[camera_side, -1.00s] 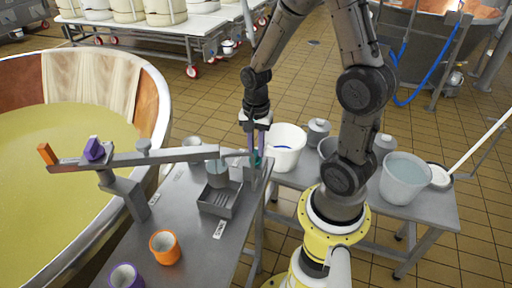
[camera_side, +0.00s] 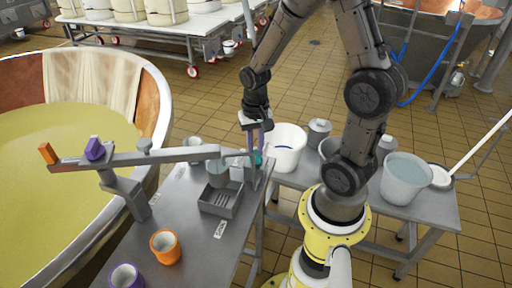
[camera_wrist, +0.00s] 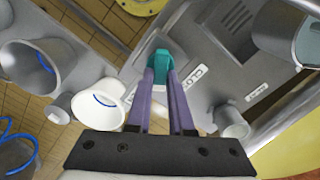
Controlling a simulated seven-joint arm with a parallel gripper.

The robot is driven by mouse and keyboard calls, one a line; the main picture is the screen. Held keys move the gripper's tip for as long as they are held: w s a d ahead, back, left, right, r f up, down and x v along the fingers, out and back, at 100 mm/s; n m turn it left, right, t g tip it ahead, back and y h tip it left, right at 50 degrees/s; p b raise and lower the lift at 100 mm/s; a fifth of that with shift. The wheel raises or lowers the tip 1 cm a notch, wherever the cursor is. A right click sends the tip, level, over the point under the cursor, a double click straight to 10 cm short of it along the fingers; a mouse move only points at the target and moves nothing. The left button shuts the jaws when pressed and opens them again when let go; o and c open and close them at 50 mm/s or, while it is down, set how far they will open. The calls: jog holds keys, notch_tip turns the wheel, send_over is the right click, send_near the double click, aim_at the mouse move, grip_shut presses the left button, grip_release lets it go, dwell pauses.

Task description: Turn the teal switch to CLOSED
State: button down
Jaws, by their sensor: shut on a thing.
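The teal switch (camera_wrist: 160,61) stands on a grey post at the end of the metal bench. It also shows in the side view (camera_side: 257,158). My gripper (camera_wrist: 159,74) is shut on the switch, with one purple finger on each side of it. In the side view, my gripper (camera_side: 256,151) points down onto it. A white label (camera_wrist: 196,76) beside the switch reads "CLO…"; the rest of it is unclear. The switch's exact angle is hard to tell, as the fingers cover part of it.
A balance beam (camera_side: 140,158) with orange and purple blocks reaches over the bench toward the vat (camera_side: 150,90). A drain tray (camera_side: 220,199) and a grey cup stand left of the switch. A white bucket (camera_side: 287,150) stands close on the right. Orange and purple cups stand in front.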

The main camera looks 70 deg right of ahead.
jog(key=n, duration=0.5)
jog(key=shift+w+a+n, duration=0.1)
jog(key=shift+w+n, duration=0.05)
jog(key=shift+n, duration=0.15)
jog(key=n, duration=0.5)
jog(key=shift+a+r+n, duration=0.1)
jog(key=shift+a+n, duration=0.05)
jog(key=shift+n, duration=0.15)
jog(key=c, duration=0.8)
grip_release()
notch_tip(320, 180, up, 14)
